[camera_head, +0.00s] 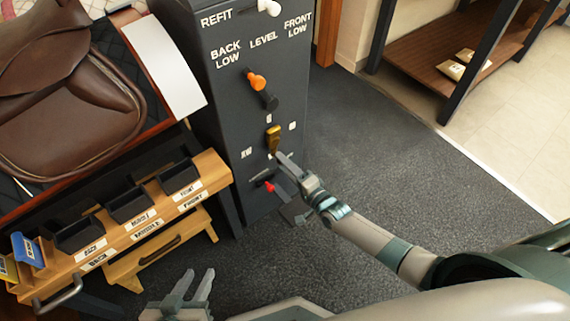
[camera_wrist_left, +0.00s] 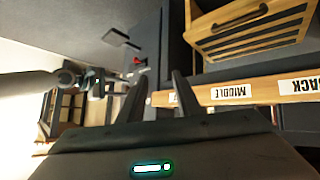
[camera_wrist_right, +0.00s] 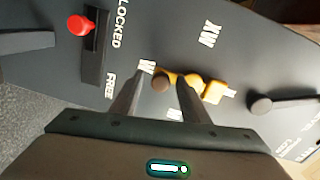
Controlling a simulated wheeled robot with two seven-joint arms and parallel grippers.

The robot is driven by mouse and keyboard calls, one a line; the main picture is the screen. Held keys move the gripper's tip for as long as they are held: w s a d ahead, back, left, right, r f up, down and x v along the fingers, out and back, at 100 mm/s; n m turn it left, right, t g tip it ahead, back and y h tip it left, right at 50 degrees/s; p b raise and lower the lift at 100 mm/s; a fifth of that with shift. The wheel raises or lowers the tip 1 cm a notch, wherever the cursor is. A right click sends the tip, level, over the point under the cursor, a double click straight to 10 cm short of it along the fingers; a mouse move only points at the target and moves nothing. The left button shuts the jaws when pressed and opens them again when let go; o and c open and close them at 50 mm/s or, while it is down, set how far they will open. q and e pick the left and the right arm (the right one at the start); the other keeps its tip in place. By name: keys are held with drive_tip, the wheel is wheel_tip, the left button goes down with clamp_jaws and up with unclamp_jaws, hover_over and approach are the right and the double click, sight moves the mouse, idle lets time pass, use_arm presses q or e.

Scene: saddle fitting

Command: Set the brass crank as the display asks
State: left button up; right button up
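The brass crank (camera_head: 273,138) is on the front of a dark grey cabinet (camera_head: 225,110), among white letter marks. In the right wrist view the crank (camera_wrist_right: 212,90) has a round knob lying between my right fingertips. My right gripper (camera_head: 283,160) is open at the crank; I cannot tell whether the fingers touch it. The fingers also show in the right wrist view (camera_wrist_right: 163,85). My left gripper (camera_head: 200,285) is open and empty, low in front of the wooden rack. I cannot make out a display with readable instructions.
A red knob (camera_wrist_right: 80,25) sits beside LOCKED on its slot, away from FREE. A saddle (camera_head: 70,90) and wooden bin rack (camera_head: 130,235) are left. Carpet (camera_head: 390,140) right is clear.

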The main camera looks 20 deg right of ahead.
use_arm(q)
drive_tip(key=shift+s+a+f+g+y+p, duration=0.5)
drive_tip(key=shift+s+a+f+g+p, duration=0.4)
drive_tip(key=shift+s, duration=0.3)
use_arm(e)
drive_tip(key=v, duration=1.7)
drive_tip(key=shift+s, duration=0.2)
use_arm(q)
drive_tip(key=shift+w+a, duration=0.1)
use_arm(e)
drive_tip(key=shift+d, duration=0.1)
